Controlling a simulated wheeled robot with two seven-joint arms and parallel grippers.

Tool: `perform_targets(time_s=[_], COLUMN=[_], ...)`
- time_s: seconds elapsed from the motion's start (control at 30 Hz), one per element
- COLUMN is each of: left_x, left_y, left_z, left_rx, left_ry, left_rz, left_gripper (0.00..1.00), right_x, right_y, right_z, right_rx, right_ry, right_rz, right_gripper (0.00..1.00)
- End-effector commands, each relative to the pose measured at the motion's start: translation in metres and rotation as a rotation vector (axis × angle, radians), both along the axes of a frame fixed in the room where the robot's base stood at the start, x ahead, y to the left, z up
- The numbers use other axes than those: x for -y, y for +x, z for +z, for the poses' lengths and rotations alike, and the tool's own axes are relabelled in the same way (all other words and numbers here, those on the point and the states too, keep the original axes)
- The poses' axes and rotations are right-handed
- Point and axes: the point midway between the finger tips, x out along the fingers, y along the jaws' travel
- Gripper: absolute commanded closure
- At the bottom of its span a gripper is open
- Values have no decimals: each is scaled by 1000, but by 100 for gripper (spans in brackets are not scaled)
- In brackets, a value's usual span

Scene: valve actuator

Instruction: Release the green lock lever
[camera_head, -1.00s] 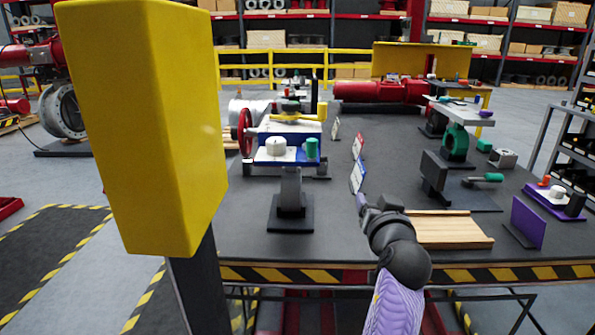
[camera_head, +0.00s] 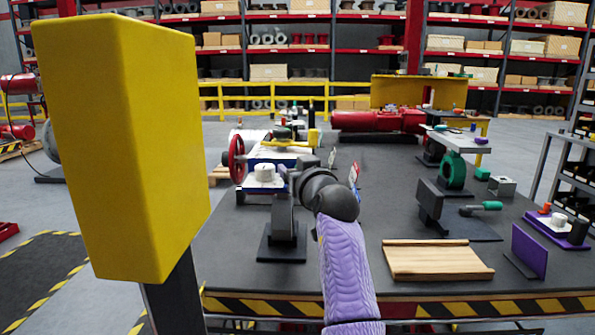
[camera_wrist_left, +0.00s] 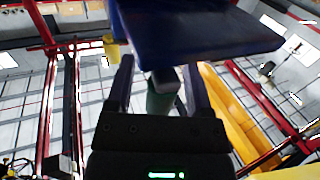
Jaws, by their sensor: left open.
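The blue plate (camera_head: 262,186) carries a white round knob (camera_head: 264,172) on the valve stand at the table's left. My left gripper (camera_head: 306,168) is at the right end of this plate. It hides the green upright piece seen there before, perhaps the lock lever. In the left wrist view, my open left gripper (camera_wrist_left: 158,72) has a green cylindrical piece (camera_wrist_left: 162,95) between its fingers, close below a blue plate (camera_wrist_left: 200,30). I cannot tell whether either finger touches the green piece. My right gripper is not in view.
A red handwheel (camera_head: 237,158) is left of the blue plate. A large yellow box on a post (camera_head: 120,150) fills the left foreground. A wooden tray (camera_head: 437,260), a green-handled lever (camera_head: 488,206) and a purple panel (camera_head: 529,252) are on the right of the table.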

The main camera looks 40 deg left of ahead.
Motion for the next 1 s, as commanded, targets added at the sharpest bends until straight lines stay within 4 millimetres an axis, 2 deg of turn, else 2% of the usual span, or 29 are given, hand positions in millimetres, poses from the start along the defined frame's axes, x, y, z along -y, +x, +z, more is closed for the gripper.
perform_targets(time_s=[0.1,0.4,0.43,1.0], left_x=[0,1,1,1], left_y=[0,0,0,0], left_z=[0,0,0,0], left_rx=[0,0,0,-2], left_ry=[0,1,1,1], left_rz=[0,0,0,-1], left_gripper=[34,97,100,100], right_x=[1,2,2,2], right_y=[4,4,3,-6], right_z=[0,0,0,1], right_rx=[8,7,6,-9], right_ry=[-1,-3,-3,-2], right_rz=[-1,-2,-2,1], right_gripper=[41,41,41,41])
